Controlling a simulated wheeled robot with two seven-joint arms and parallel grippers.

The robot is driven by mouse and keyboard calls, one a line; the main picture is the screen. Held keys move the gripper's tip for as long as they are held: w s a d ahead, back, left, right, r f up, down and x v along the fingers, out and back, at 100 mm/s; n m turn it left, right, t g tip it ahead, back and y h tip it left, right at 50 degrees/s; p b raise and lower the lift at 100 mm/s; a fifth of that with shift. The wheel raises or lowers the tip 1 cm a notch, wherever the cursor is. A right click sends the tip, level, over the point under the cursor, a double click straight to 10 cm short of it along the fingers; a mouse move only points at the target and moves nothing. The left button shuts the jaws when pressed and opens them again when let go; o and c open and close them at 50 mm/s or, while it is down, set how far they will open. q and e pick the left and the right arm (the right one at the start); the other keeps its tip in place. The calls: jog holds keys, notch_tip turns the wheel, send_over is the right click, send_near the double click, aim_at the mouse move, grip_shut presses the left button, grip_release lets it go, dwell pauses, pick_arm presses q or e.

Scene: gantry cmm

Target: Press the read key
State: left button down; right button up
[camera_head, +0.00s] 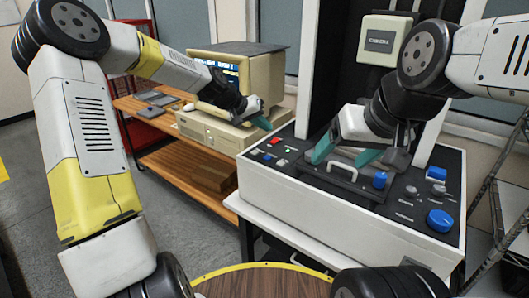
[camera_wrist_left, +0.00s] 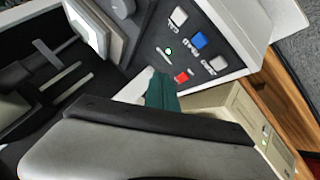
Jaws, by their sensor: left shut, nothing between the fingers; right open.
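The console (camera_head: 340,205) carries a small group of keys at its left end. In the left wrist view I see a red key (camera_wrist_left: 181,76), a blue key (camera_wrist_left: 198,40), a grey key (camera_wrist_left: 218,63), a pale key (camera_wrist_left: 178,17) and a lit green lamp (camera_wrist_left: 168,51). Their labels are too small to read surely, so I cannot tell which is the read key. My left gripper (camera_head: 262,117) is shut and empty, above and behind the key group; its teal tip (camera_wrist_left: 162,92) appears close to the red key. My right gripper (camera_head: 345,153) is open over the console's middle.
A beige computer (camera_head: 225,132) stands on a wooden bench (camera_head: 195,160) left of the console. The console also has a handle (camera_head: 328,183), a blue knob (camera_head: 440,220) and other controls on the right. A dark column rises behind it.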

aim_at(265, 158)
pick_arm(q)
jog(key=shift+f, duration=0.1)
jog(key=shift+f, duration=4.3)
jog(key=shift+f, duration=0.1)
jog(key=shift+f, duration=0.3)
jog(key=shift+f, duration=0.4)
jog(key=shift+r, duration=0.85)
